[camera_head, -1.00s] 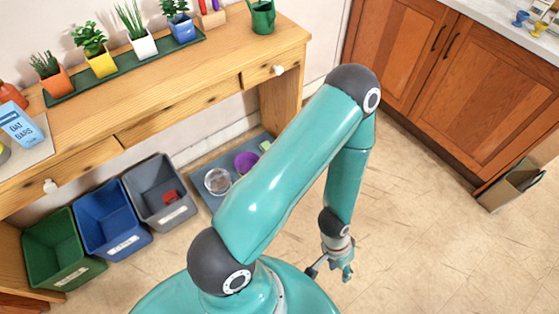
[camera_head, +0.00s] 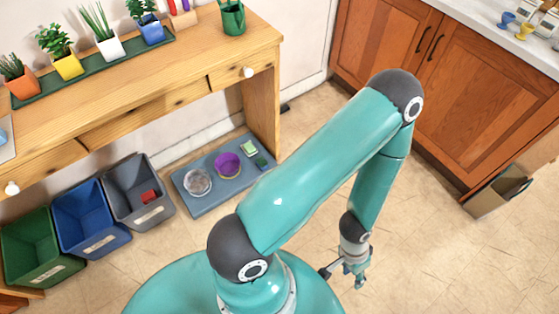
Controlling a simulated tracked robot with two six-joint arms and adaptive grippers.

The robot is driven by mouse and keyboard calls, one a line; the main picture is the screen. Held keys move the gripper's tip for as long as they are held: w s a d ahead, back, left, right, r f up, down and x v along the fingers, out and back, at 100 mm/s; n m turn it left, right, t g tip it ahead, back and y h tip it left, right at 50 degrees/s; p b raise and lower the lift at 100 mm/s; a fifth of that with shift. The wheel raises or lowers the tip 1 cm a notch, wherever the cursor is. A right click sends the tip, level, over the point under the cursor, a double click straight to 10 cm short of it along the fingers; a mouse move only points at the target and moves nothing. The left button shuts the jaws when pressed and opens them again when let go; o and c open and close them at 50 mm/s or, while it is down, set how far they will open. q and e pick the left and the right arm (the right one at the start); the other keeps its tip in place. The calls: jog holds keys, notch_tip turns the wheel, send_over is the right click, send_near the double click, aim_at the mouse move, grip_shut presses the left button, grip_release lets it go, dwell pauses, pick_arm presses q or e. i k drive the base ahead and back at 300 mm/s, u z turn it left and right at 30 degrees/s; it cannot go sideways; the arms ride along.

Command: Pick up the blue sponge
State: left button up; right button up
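I cannot make out a clear blue sponge. A small dark blue-green item (camera_head: 262,163) lies at the right end of the grey-blue mat (camera_head: 215,201) on the floor, too small to identify. A pale green block (camera_head: 249,148) lies just behind it. My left gripper (camera_head: 343,277) hangs over the floor at the lower middle, to the right of and well apart from the mat. Its fingers are spread and nothing shows between them. My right gripper is not in view.
The mat also holds a purple bowl (camera_head: 228,165) and a clear round dish (camera_head: 197,182). Green (camera_head: 40,247), blue (camera_head: 90,217) and grey (camera_head: 138,190) bins stand left of it. A wooden desk (camera_head: 130,95) rises behind. An open cardboard box (camera_head: 497,190) sits by the cabinets (camera_head: 440,80). Floor at right is clear.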

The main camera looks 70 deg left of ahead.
aim_at(261, 163)
jog(key=z, duration=0.1)
jog(key=i, duration=1.1)
jog(key=u, duration=1.4)
jog(key=i, duration=0.25)
jog(key=u, duration=2.2)
jog(key=k, duration=0.4)
jog(key=u, duration=0.4)
jog(key=i, duration=1.4)
jog(key=z, duration=0.4)
